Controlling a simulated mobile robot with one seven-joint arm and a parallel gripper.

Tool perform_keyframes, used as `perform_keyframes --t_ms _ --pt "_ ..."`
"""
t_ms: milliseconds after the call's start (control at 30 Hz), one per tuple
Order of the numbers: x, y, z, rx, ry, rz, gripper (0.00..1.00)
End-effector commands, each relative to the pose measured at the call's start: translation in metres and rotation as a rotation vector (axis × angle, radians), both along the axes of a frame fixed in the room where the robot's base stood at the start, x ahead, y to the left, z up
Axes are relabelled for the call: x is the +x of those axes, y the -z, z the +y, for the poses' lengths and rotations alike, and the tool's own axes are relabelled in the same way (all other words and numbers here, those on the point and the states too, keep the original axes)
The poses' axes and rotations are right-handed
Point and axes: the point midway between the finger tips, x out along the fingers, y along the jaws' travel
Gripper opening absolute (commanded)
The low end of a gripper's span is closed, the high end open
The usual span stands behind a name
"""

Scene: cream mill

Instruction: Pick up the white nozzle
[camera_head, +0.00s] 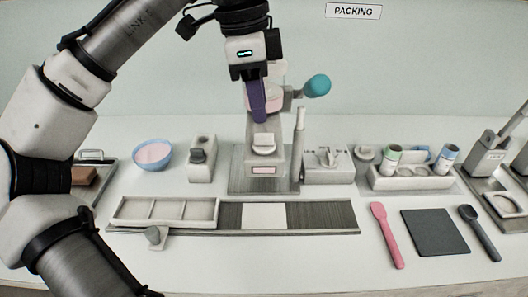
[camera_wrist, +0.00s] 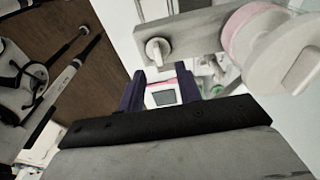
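My gripper (camera_head: 258,117) points down in front of the mill (camera_head: 264,166), over its middle. In the wrist view its two purple fingers (camera_wrist: 158,80) stand apart with nothing held between them; a small dark screen on a white and pink body shows below in the gap. I cannot identify the white nozzle for certain. Small pale pieces (camera_head: 328,156) sit on a grey block (camera_head: 330,176) right of the mill and are too small to tell apart. A round white piece (camera_wrist: 158,51) on a grey bar shows ahead of the fingers in the wrist view.
A teal ball-ended handle (camera_head: 317,85) sticks out right of the mill. A pale upright rod (camera_head: 299,132) stands close by. A blue bowl (camera_head: 152,154) and a divided tray (camera_head: 163,225) are at left. A pink spatula (camera_head: 386,234) and dark mat (camera_head: 435,232) lie front right. Bare counter runs along the front.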

Motion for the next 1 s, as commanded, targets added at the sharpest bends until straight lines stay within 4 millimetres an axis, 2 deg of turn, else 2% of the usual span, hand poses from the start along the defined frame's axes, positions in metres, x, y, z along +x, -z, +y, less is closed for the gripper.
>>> perform_keyframes --t_ms 300,567,600,867,1000 --pt "-0.003 0.042 -0.005 0.002 -0.001 0.000 0.35" --pt "-0.002 0.048 -0.006 0.000 0.000 0.000 0.35" --pt "-0.002 0.048 -0.006 0.000 0.000 0.000 0.33" --pt "-0.002 0.047 -0.006 0.000 0.000 0.000 0.00" --pt "-0.002 0.047 -0.006 0.000 0.000 0.000 0.00"
